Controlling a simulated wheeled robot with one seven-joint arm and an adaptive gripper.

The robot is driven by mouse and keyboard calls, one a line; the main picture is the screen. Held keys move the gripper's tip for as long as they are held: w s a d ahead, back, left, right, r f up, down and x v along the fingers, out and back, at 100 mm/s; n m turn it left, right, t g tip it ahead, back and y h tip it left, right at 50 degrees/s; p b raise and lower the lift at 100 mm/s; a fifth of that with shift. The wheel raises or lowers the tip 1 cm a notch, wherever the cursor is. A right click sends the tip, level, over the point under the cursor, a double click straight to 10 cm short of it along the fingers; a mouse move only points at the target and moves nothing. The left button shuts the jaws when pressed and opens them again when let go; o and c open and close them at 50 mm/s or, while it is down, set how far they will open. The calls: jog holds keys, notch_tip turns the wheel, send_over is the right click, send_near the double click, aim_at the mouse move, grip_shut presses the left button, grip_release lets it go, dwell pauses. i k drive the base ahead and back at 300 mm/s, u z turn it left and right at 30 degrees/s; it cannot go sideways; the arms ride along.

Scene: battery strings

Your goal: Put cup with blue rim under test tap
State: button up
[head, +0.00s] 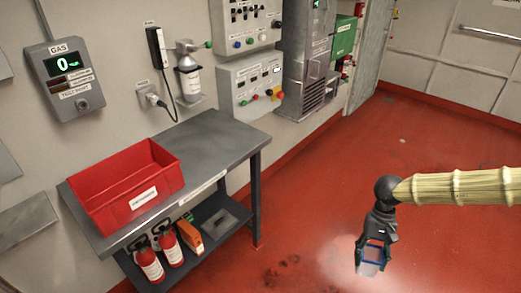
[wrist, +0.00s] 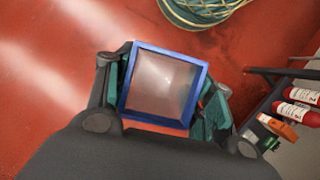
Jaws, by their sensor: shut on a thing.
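The cup with the blue rim (head: 371,267) is held in my gripper (head: 374,250) at the lower right of the head view, over the red floor. In the wrist view the cup (wrist: 165,84) shows its square blue rim and pale, empty-looking inside, between the green-padded fingers. My gripper is shut on the cup from both sides.
A grey bench (head: 218,143) stands against the left wall with a red crate (head: 160,199) on it. Its right part is clear. Fire extinguishers (head: 150,264) and an orange item (head: 190,236) are on the lower shelf. A coiled hose (wrist: 200,12) lies on the floor.

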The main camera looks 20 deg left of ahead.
aim_at(18, 217)
jog(key=z, duration=0.85)
jog(key=k, duration=1.4)
jog(key=u, duration=2.15)
jog(key=i, duration=0.15)
jog(key=z, duration=0.3)
